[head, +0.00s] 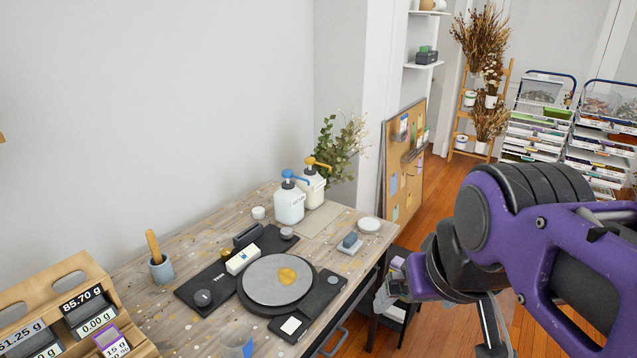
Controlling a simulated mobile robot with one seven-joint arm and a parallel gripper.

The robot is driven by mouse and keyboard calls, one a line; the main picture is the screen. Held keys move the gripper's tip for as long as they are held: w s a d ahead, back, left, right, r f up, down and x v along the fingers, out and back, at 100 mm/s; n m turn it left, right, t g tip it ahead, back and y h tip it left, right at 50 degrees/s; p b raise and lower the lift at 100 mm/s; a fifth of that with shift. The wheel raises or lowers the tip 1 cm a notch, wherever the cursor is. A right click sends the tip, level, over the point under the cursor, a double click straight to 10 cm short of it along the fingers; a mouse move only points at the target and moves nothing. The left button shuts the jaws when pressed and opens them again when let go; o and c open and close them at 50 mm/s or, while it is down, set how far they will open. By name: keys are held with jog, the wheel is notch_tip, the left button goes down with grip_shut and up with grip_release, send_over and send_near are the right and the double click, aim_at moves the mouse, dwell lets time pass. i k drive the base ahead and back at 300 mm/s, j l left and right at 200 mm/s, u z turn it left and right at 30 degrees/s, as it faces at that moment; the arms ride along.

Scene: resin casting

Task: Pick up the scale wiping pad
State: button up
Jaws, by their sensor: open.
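A small blue-grey block with a raised grip (350,243), which looks like the wiping pad, rests on the right part of the wooden workbench (330,222). The scale (325,290) is a black unit with a round grey pan (262,284) that has a golden spill on it. The pad lies behind and right of the scale, apart from it. My gripper (388,290) is open, beyond the bench's right edge, to the right of and lower in the picture than the pad. It is small and partly hidden by my arm, and nothing shows in it.
Two pump bottles (289,204), a round white dish (369,225) and a small white cup (258,213) stand near the pad. A white-and-yellow box (243,259) lies behind the pan. A wooden display rack (75,310) is front left. Open floor lies right of the bench.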

aim_at(350, 244)
jog(key=i+l, duration=0.7)
jog(key=i+l+u, duration=0.15)
jog(key=l, duration=0.25)
jog(key=i+l+u, duration=0.1)
jog(key=i+l, duration=0.2)
jog(key=l, duration=0.15)
